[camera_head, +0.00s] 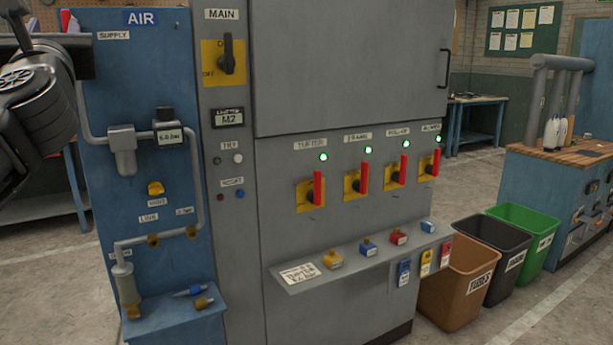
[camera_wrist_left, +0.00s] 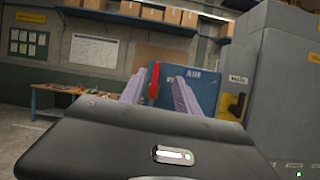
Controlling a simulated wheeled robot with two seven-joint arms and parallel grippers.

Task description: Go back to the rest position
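My left gripper (camera_head: 40,25) is at the top left edge of the head view, with dark arm links below it. In the left wrist view its two lilac fingers (camera_wrist_left: 157,88) stand apart with a clear gap. A red upright handle (camera_wrist_left: 154,75) shows between them, by the left edge of the blue AIR panel (camera_wrist_left: 203,85). The fingers do not appear closed on it; whether they touch it I cannot tell. The same blue panel (camera_head: 140,90) fills the left of the head view. My right gripper is in neither view.
A grey cabinet (camera_head: 350,70) carries the MAIN switch (camera_head: 226,60) and several red levers (camera_head: 318,188) under lit green lamps. A shelf (camera_head: 345,262) with coloured padlocks sticks out below. Bins (camera_head: 456,290) and a wood-topped bench (camera_head: 565,150) stand to the right.

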